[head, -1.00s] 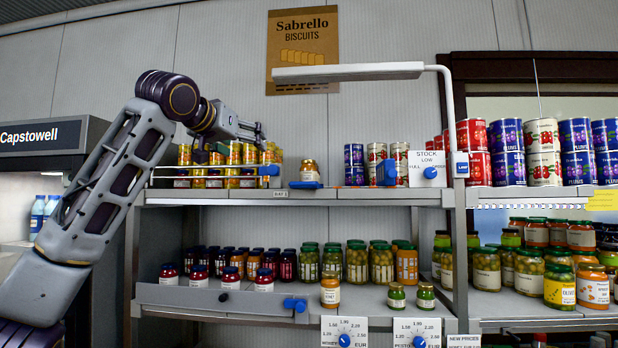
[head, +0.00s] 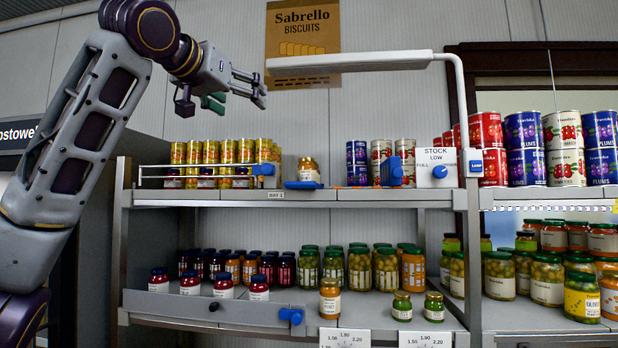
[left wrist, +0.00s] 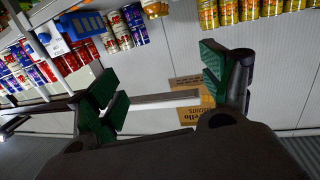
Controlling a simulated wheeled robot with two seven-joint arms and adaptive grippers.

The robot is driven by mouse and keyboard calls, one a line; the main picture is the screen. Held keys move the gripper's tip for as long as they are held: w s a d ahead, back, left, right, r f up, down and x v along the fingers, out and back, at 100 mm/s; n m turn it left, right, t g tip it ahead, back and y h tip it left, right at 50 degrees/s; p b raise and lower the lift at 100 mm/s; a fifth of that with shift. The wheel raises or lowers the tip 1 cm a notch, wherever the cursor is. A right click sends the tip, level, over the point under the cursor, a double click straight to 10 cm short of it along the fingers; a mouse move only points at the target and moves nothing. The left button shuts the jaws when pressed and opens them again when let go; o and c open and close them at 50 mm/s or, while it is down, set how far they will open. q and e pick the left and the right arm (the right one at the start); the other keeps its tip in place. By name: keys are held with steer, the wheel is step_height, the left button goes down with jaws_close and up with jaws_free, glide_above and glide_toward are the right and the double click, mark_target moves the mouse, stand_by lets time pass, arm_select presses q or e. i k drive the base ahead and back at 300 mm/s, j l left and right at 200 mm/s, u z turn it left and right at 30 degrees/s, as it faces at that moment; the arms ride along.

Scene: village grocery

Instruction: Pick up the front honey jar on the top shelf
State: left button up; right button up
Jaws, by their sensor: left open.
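The honey jar (head: 308,170), amber with a gold lid and a pale label, stands alone on the top shelf (head: 340,196), right of the yellow cans. A blue clip is at its base. My left gripper (head: 262,88) is open and empty. It is raised above the top shelf, up and left of the jar, in front of the wall. In the left wrist view the open green-padded fingers (left wrist: 165,80) frame the wall and poster. A jar that looks like the honey jar (left wrist: 154,8) is partly cut off at the top edge there. My right gripper is not in view.
Yellow cans (head: 222,152) stand behind a wire rail to the jar's left. Blue and white cans (head: 381,158) and a stock sign (head: 436,168) stand to its right. A lamp bar (head: 350,62) hangs above the shelf. Jars fill the lower shelf.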

mark_target(306, 170)
steer(key=i+l, duration=0.15)
steer(key=i, duration=0.25)
steer(key=i+l, duration=0.1)
steer(key=i, duration=0.25)
steer(key=i+l, duration=0.15)
steer(key=i, duration=0.25)
